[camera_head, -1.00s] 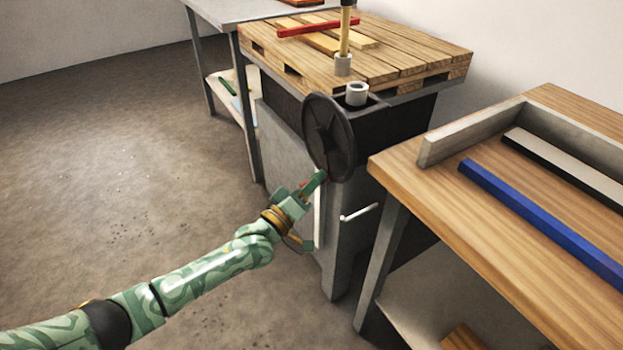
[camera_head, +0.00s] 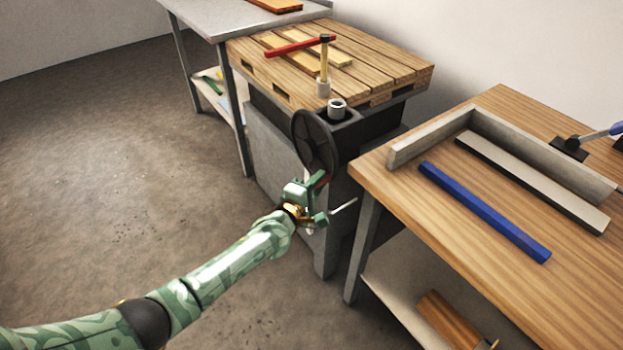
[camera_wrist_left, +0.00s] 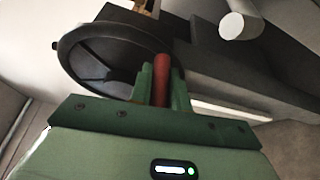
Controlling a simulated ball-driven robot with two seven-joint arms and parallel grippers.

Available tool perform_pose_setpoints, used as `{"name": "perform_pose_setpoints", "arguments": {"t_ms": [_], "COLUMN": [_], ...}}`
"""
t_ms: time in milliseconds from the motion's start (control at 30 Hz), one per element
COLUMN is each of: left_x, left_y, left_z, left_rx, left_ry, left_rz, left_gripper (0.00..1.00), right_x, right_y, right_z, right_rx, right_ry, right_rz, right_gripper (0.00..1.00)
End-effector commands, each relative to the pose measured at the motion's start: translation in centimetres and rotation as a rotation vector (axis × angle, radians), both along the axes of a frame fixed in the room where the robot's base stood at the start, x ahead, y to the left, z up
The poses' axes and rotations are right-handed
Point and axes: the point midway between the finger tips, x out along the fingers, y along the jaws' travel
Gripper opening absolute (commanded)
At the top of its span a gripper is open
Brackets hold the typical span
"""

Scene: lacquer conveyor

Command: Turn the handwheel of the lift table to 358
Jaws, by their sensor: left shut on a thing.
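The dark handwheel (camera_head: 312,140) is on the near side of the grey lift table (camera_head: 275,150). Its red handle (camera_wrist_left: 162,68) stands between the green fingers of my left gripper (camera_wrist_left: 160,85) in the left wrist view. My left gripper (camera_head: 318,192) is shut on that handle, at the lower part of the wheel in the head view. The gripper hides the wheel's lower rim there. No number can be read on the wheel or the lift table. My right gripper is not in view.
A wooden pallet (camera_head: 400,65) lies on the lift table, with a red bar (camera_head: 290,47) and an upright hammer (camera_head: 324,65). A wooden workbench (camera_head: 400,190) with a blue bar (camera_head: 480,208) stands close on the right. The floor at left is clear.

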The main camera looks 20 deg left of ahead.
Motion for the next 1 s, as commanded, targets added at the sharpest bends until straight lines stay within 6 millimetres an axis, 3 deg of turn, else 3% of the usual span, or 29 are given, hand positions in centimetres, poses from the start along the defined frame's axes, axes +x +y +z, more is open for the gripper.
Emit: {"name": "perform_pose_setpoints", "arguments": {"t_ms": [33,300,1000], "left_x": [-0.2,-0.5,-0.4], "left_y": [-0.2,-0.6,-0.6], "left_z": [1.1,2.7,4.5], "left_rx": [-0.033,-0.089,-0.086], "left_ry": [0.023,0.069,0.065], "left_rz": [-0.002,-0.001,0.002], "left_gripper": [0.0,0.0,0.0], "right_x": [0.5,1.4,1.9], "right_y": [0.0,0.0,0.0], "right_z": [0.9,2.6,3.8], "right_rx": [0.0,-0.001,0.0], "right_ry": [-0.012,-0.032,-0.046], "right_rz": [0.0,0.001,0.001], "right_gripper": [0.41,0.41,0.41]}}
